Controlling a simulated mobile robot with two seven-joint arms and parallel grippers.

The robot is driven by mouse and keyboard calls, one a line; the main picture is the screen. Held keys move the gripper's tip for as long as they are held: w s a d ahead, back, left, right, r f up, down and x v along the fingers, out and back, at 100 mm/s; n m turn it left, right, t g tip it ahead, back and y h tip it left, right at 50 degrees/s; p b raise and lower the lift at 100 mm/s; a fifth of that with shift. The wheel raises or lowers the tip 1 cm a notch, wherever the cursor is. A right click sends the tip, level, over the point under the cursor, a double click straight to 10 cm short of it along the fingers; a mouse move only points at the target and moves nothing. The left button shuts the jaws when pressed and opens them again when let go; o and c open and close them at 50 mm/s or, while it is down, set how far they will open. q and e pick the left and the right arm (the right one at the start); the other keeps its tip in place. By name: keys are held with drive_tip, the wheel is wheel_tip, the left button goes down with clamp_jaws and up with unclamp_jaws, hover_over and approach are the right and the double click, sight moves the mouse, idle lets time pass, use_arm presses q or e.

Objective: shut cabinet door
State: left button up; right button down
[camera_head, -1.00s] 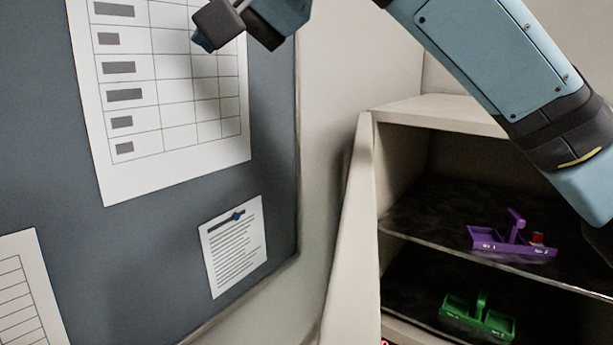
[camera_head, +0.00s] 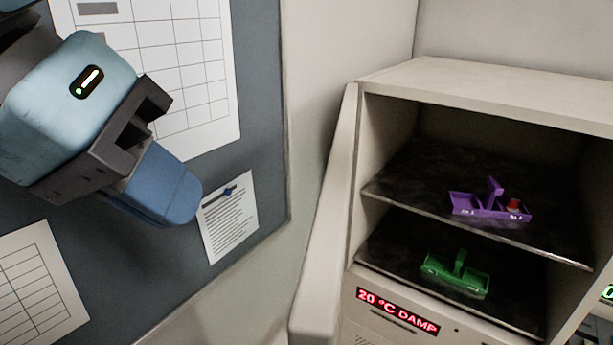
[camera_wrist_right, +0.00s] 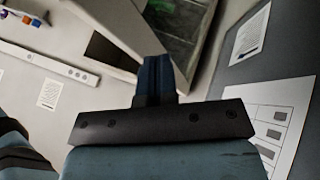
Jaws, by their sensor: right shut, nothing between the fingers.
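The cabinet (camera_head: 480,88) stands at the right of the head view with its front open. Its pale door (camera_head: 325,225) is swung out at the left side of the opening and shows nearly edge-on. My right gripper (camera_head: 178,200) is in front of the wall board, left of the door and apart from it in the picture. Its blue fingers are shut and empty; they also show in the right wrist view (camera_wrist_right: 157,72), pointing towards the cabinet area. My left gripper is not in view.
A purple carrier (camera_head: 490,205) stands on the upper shelf and a green carrier (camera_head: 455,275) on the lower one. A red display (camera_head: 398,311) reads "20 °C DAMP". A grey board (camera_head: 262,150) with papers covers the wall at left.

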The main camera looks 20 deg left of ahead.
sight(319, 276)
drive_tip(key=w+d+f+b, duration=0.2)
drive_tip(key=d+f+b, duration=0.2)
drive_tip(key=d+f, duration=0.1)
drive_tip(key=shift+w+d+f+b, duration=0.25)
drive_tip(key=shift+w+d+b, duration=0.15)
drive_tip(key=shift+d, duration=0.45)
drive_tip(key=shift+w, duration=0.1)
